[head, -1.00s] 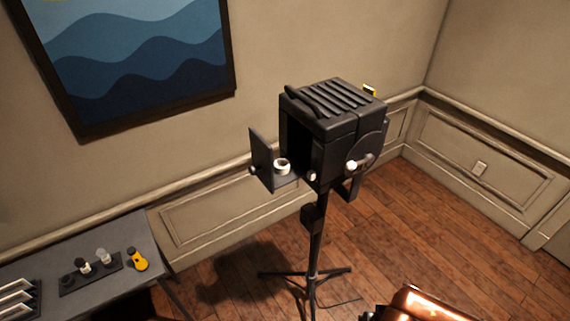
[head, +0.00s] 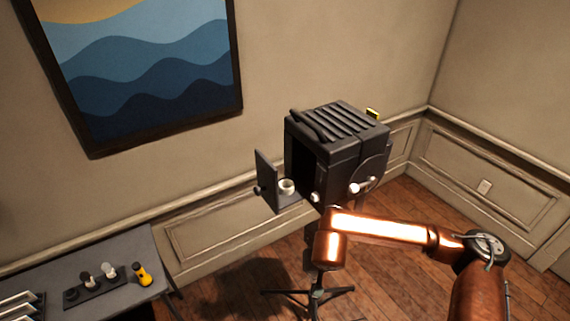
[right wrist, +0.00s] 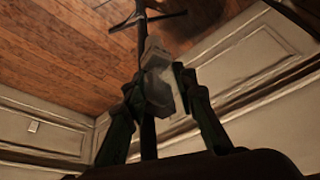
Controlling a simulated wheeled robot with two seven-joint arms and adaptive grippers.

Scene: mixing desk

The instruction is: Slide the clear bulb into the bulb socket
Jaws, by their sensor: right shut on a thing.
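The black lamp housing (head: 335,150) stands on a tripod in the middle of the head view, its side door (head: 266,180) swung open. The white ring-shaped bulb socket (head: 287,187) sits on the ledge by the open door, with nothing visible in it. In the right wrist view my right gripper (right wrist: 157,97) is shut on a pale, see-through clear bulb (right wrist: 156,72), held between its two fingers. My left gripper is not in view.
A grey desk (head: 125,249) at lower left holds a dark rack (head: 74,301) with bulbs, a yellow flashlight (head: 141,274) and a slotted tray (head: 20,306). White knobs (head: 355,188) stick out from the housing. The tripod legs (head: 335,291) spread on the wood floor below.

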